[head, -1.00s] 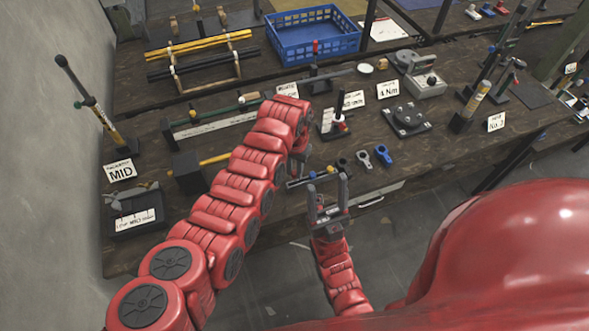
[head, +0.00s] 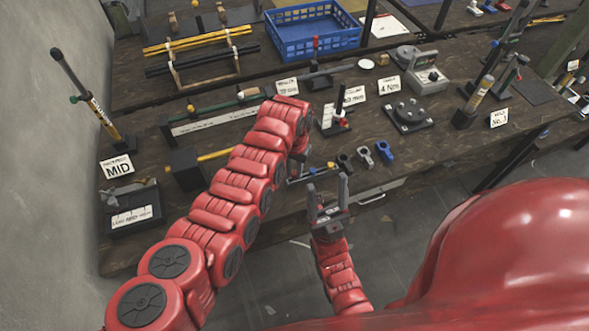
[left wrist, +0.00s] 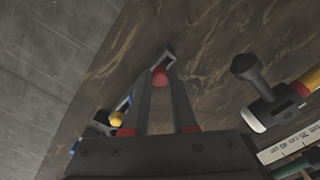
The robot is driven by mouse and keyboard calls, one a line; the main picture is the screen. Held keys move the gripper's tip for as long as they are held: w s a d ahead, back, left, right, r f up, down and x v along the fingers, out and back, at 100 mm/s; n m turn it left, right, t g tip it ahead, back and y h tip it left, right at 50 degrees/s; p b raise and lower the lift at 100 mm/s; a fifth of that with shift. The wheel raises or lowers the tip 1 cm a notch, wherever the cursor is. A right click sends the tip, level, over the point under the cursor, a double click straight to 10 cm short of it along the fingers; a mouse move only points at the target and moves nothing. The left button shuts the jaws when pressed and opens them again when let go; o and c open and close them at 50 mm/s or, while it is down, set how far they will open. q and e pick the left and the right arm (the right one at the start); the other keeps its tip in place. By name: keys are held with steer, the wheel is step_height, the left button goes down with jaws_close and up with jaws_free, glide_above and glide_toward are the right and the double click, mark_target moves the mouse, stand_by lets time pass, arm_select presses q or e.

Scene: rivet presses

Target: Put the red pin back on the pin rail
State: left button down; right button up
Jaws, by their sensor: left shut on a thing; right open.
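My left gripper (head: 299,172) hangs low over the front part of the bench, partly hidden by its own arm. In the left wrist view its fingers (left wrist: 163,70) are closed on a small red piece (left wrist: 160,76), seemingly the red pin; only its rounded end shows. In the head view the pin cannot be made out. A long low rail (head: 213,122) with a white label strip and a green bar, possibly the pin rail, stands left of my left forearm. My right gripper (head: 327,186) is open and empty in front of the bench edge.
A yellow-handled hammer (head: 214,155) lies left of my left arm. A small yellow-and-blue item (head: 310,173) lies beside the left gripper. Black, grey and blue clevises (head: 365,156) lie to the right. A stand with a black post (head: 338,112) and a blue crate (head: 310,32) are behind.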

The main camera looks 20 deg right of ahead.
mark_target(295, 172)
arm_select(q)
steer(key=shift+f+b, duration=0.6)
steer(key=shift+f, duration=0.25)
steer(key=c, duration=0.6)
jaws_free()
steer(key=shift+c, duration=0.2)
steer(key=shift+r, duration=0.1)
step_height(295, 172, up, 7)
steer(key=shift+w+r+b, duration=0.1)
steer(key=shift+r+b, duration=0.1)
steer(key=shift+b, duration=1.05)
step_height(295, 172, up, 10)
steer(key=shift+d+f, duration=0.1)
